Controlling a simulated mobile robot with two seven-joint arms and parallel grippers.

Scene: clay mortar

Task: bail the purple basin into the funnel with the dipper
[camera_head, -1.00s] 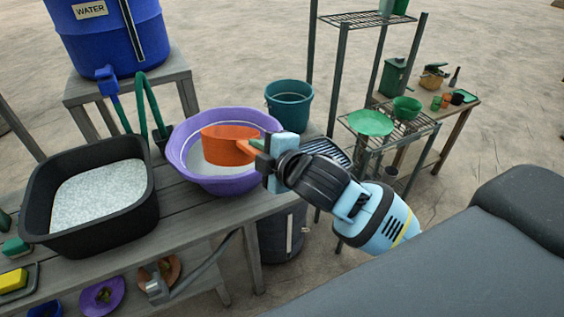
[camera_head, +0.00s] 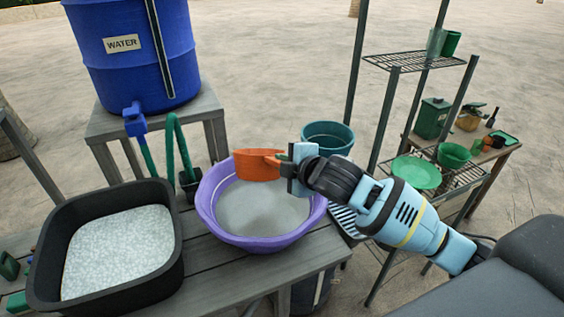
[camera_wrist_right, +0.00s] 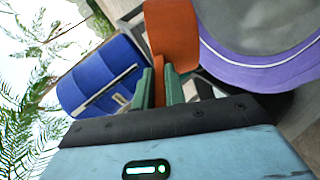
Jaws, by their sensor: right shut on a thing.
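The purple basin (camera_head: 262,242) sits on the wooden bench and holds greyish liquid; part of it also shows in the right wrist view (camera_wrist_right: 258,76). My right gripper (camera_head: 287,164) is shut on the handle of the orange dipper (camera_head: 257,166). The dipper appears above the basin's far rim in the head view and looks roughly level; its contents are hidden. The dipper (camera_wrist_right: 172,38) also shows beyond the green fingers (camera_wrist_right: 158,88) in the wrist view. I cannot pick out the funnel with certainty. My left gripper is out of view.
A black tub (camera_head: 170,277) of pale granules stands left of the basin. A blue water barrel (camera_head: 130,72) stands behind it. A teal bucket (camera_head: 328,133) is behind the basin. A metal rack (camera_head: 393,98) with a green dish (camera_head: 416,172) stands at right.

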